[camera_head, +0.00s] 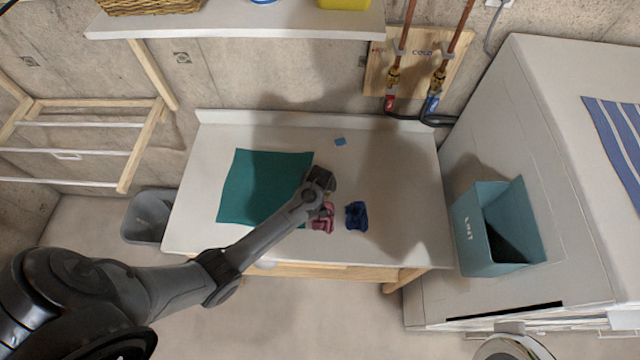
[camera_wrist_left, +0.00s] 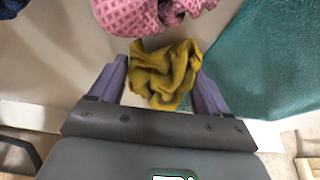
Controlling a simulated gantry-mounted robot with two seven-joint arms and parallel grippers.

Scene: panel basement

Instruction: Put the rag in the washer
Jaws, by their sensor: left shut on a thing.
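A mustard-yellow rag (camera_wrist_left: 165,75) is bunched between the two fingers of my left gripper (camera_wrist_left: 163,85) in the left wrist view. The gripper is shut on it. In the head view my left gripper (camera_head: 325,188) is over the white table, by the right edge of a teal mat, and largely hides the yellow rag. A pink waffle rag (camera_head: 323,219) lies just in front of the gripper, and a dark blue rag (camera_head: 356,215) lies to its right. A large white appliance (camera_head: 540,140) stands at the right. I cannot tell whether it is the washer; no opening shows.
The teal mat (camera_head: 250,190) covers the table's left middle. A small blue piece (camera_head: 340,142) lies farther back. A teal lint bin (camera_head: 480,235) is on the appliance's side. Pipes (camera_head: 398,60) and a shelf (camera_head: 240,20) are behind. The white table's (camera_head: 405,190) right part is clear.

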